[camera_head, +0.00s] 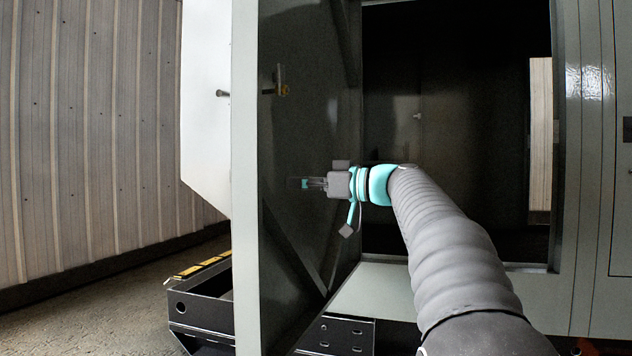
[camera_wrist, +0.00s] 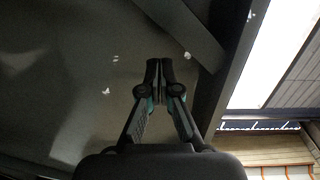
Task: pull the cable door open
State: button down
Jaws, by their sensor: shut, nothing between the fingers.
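The cable door (camera_head: 300,130) is a dark grey panel standing open on the left of the enclosure, its inner face turned to my arm. It carries a latch (camera_head: 277,80) near its top and diagonal braces. My gripper (camera_head: 292,184) is at the inner face of the door, pointing left, with its fingers shut and nothing between them. In the wrist view the shut fingers (camera_wrist: 160,68) are in front of the dark door panel (camera_wrist: 70,75). I cannot tell whether the fingertips touch the panel.
The dark enclosure opening (camera_head: 455,130) is behind my arm, with a grey frame post (camera_head: 583,200) at right. A black base frame (camera_head: 200,300) with yellow-marked edges lies low at left. A ribbed wall (camera_head: 90,130) stands farther left, with open floor (camera_head: 90,310) before it.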

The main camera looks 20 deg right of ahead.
aim_at(270, 182)
jog(key=shift+p+x, duration=0.5)
jog(key=shift+x, duration=2.65)
jog(key=shift+w, duration=0.1)
